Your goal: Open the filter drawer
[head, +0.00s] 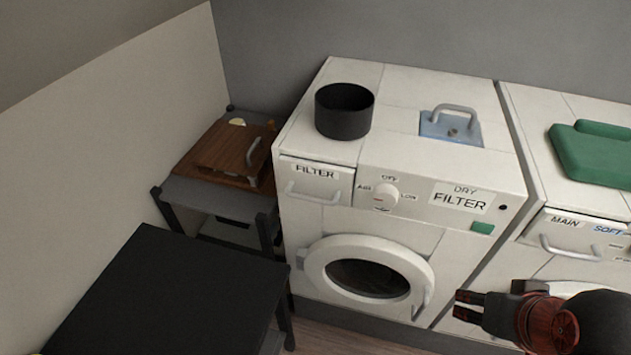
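The filter drawer (315,180) is at the top left of the white dryer's front (420,240). It carries a FILTER label and a pale bar handle (312,194). Its front looks flush with the panel, so it appears closed. My gripper (460,306) is at the lower right, in front of the machines and well to the right of the drawer. It points left and touches nothing that I can see. Its two dark fingertips look apart with a gap between them, and nothing shows in it.
A black pot (344,112) and a blue plate with a grey handle (451,127) are on the dryer. A second machine (560,225) with a green folded item (592,153) stands right. A black table (180,290) and a grey stand with a wooden box (225,155) are left.

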